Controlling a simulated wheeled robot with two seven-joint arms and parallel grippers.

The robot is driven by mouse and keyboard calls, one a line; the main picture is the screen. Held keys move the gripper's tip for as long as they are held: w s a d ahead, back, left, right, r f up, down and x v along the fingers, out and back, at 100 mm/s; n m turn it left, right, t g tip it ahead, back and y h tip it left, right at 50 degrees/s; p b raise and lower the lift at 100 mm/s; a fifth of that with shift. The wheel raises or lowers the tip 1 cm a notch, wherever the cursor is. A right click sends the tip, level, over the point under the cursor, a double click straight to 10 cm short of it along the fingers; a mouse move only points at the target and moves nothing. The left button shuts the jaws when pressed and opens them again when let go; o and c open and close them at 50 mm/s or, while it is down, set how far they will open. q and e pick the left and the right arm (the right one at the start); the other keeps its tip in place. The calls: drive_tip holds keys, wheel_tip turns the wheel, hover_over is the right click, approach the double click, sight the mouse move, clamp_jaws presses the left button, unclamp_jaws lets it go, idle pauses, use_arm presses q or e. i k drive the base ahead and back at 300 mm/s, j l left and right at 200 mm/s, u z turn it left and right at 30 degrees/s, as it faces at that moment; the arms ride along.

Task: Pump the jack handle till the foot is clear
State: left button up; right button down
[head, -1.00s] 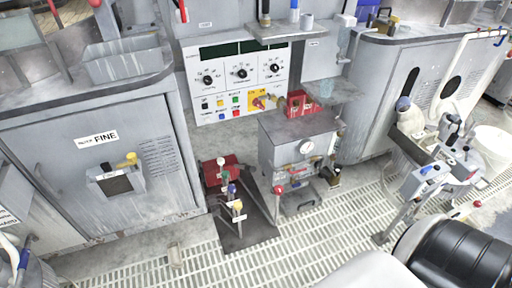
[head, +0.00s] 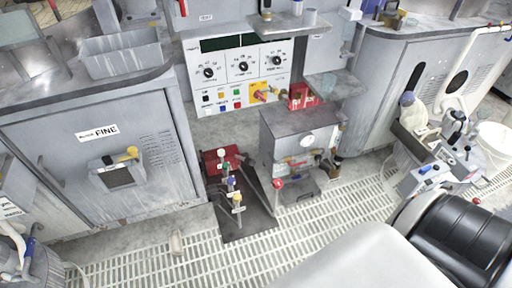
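A thin rod with a red ball knob (head: 278,184) stands by the lower front of the grey gauge cabinet (head: 298,132). I cannot tell which of these is the jack handle. The jack's foot cannot be made out, so any gap under it cannot be judged. I see neither of my grippers clearly in the head view.
The FINE cabinet (head: 100,165) stands at left and another grey cabinet (head: 390,65) at right. White machinery with blue parts (head: 428,172) and a black ribbed drum (head: 462,238) crowd the right. Slatted floor grating (head: 215,262) is open in front.

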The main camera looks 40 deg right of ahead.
sight(251, 162)
drive_tip(key=i+l+u, duration=0.25)
drive_tip(key=l, duration=0.85)
drive_tip(key=i+l+u, duration=0.2)
drive_tip(key=l, duration=0.85)
drive_tip(key=l+u, duration=0.25)
drive_tip(key=l, duration=0.9)
